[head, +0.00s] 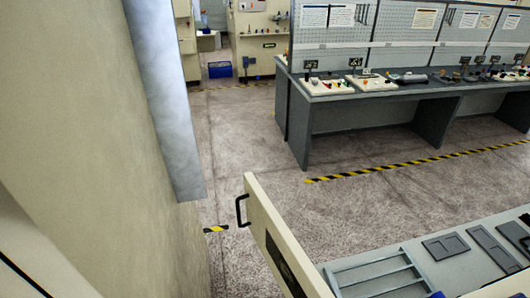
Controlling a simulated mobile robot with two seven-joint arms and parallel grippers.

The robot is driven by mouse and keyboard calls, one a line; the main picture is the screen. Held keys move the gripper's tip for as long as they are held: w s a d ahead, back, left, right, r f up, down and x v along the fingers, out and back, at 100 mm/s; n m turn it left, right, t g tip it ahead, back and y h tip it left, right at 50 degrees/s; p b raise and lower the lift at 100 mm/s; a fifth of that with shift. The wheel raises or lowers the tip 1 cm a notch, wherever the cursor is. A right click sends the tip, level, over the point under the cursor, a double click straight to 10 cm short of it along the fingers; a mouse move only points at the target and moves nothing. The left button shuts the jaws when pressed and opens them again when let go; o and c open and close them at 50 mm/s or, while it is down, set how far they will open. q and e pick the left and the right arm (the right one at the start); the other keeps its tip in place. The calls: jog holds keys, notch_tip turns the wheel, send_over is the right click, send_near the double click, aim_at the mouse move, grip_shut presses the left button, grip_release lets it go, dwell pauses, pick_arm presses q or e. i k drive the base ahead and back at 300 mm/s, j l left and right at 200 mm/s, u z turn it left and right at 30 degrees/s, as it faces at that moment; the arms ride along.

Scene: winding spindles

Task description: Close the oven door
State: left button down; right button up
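No oven door can be made out for certain. A large beige panel (85,130) fills the left side, very close, with a grey vertical strip (165,95) along its upper right edge. I cannot tell whether it is a door or a wall. At the lower middle, a cream front panel (268,232) with a black handle (241,210) stands at the end of what looks like a pulled-out drawer. Neither of my grippers is in view.
Grey trays and flat dark parts (445,246) lie behind the cream panel at lower right. A long grey workbench (350,105) with devices stands beyond. A blue bin (220,69) is far back. Speckled floor (235,140) between panel and bench is clear, with yellow-black tape (410,164).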

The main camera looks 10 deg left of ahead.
aim_at(296, 277)
jog(key=i+l+u, duration=0.3)
jog(key=l+u, duration=0.25)
jog(key=l, duration=0.3)
jog(key=i+l+u, duration=0.1)
jog(key=l+u, duration=0.2)
jog(key=l, duration=0.15)
jog(key=l+u, duration=0.3)
jog(key=l, duration=0.2)
jog(key=i+l+u, duration=0.7)
jog(key=l, duration=0.2)
jog(key=i+l+u, duration=0.1)
jog(key=l+u, duration=0.25)
jog(key=l, duration=0.2)
jog(key=i+l+u, duration=0.15)
jog(key=l+u, duration=0.2)
jog(key=l, duration=0.25)
jog(key=l+u, duration=0.3)
jog(key=l, duration=0.3)
jog(key=l+u, duration=0.35)
jog(key=l, duration=0.35)
